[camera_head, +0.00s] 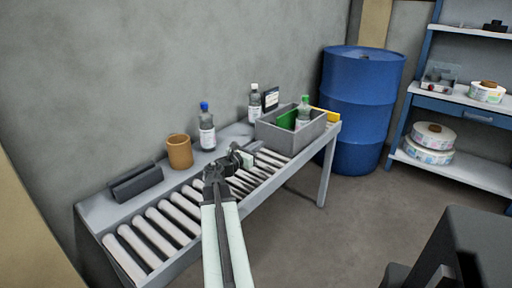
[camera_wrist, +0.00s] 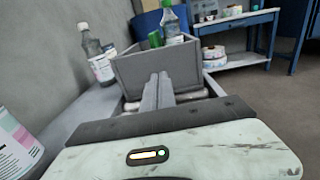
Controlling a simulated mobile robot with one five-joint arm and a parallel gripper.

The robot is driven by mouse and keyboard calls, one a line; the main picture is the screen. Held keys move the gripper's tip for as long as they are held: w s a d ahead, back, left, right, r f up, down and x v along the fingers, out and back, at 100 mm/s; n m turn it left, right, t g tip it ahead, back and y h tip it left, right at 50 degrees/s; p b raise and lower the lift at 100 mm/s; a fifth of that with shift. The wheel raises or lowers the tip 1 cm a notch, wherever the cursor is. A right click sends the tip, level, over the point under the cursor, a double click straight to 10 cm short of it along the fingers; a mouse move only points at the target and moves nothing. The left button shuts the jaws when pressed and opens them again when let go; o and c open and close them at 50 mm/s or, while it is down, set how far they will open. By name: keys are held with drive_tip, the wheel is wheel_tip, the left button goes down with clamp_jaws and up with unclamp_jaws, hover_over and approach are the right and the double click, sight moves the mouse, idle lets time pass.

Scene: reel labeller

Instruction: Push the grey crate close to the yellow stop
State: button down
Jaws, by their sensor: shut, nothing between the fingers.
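The grey crate (camera_head: 277,138) sits on the roller table near its right end, with a green thing and a green-capped bottle (camera_head: 304,112) in it. The yellow stop (camera_head: 328,116) shows just behind and to the right of the crate, partly hidden by it. My gripper (camera_head: 246,156) is shut and empty, to the left of the crate at about crate height. In the wrist view the shut fingers (camera_wrist: 159,88) point at the near wall of the crate (camera_wrist: 130,76). I cannot tell whether they touch it.
A blue-capped bottle (camera_head: 207,128), a white-capped bottle (camera_head: 254,103), an orange mug (camera_head: 179,151) and a dark block (camera_head: 136,182) stand along the back strip. Rollers (camera_head: 160,230) lie bare to the left. A blue barrel (camera_head: 362,105) stands beyond the table's right end.

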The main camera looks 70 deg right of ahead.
approach(290, 124)
drive_tip(key=v, duration=0.5)
drive_tip(key=x, duration=1.6)
drive_tip(key=v, duration=1.4)
drive_tip(key=shift+a, duration=0.1)
drive_tip(key=shift+r, duration=0.15)
